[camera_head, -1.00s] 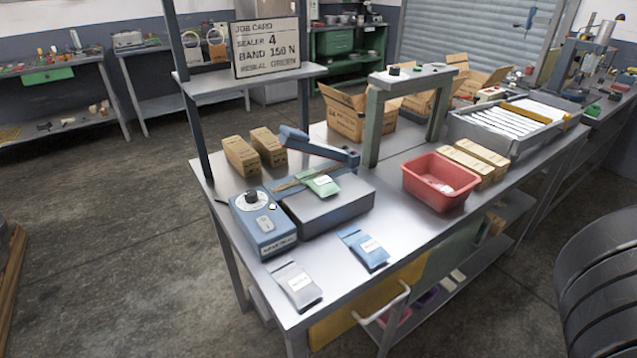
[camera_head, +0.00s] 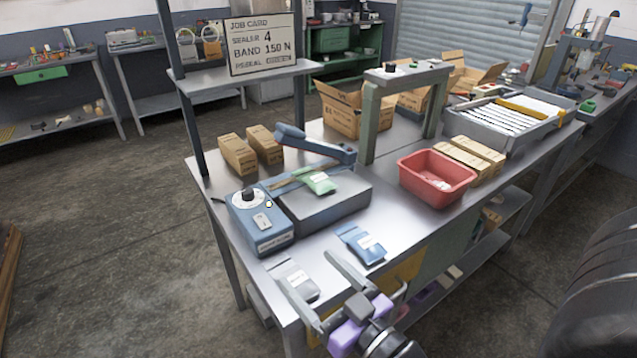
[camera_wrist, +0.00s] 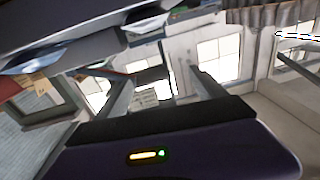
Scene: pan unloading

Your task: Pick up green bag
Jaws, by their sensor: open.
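The green bag (camera_head: 318,182) lies on the grey platform of the blue sealer (camera_head: 262,222), under the sealer's raised blue arm. It has a white label. My gripper (camera_head: 321,284) is at the front edge of the bench in the head view, its two long fingers apart with nothing between them. It is nearer the camera than the green bag and well apart from it. In the wrist view the fingers (camera_wrist: 160,92) are spread and point toward windows and a wall. I cannot make out the green bag clearly in the wrist view.
A grey bag (camera_head: 294,279) and a blue bag (camera_head: 361,244) lie on the bench near my gripper. A red bin (camera_head: 437,178) stands to the right. Brown boxes (camera_head: 238,153) stand behind the sealer. A shelf post (camera_head: 187,120) rises at the left. Bare benchtop lies right of the platform.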

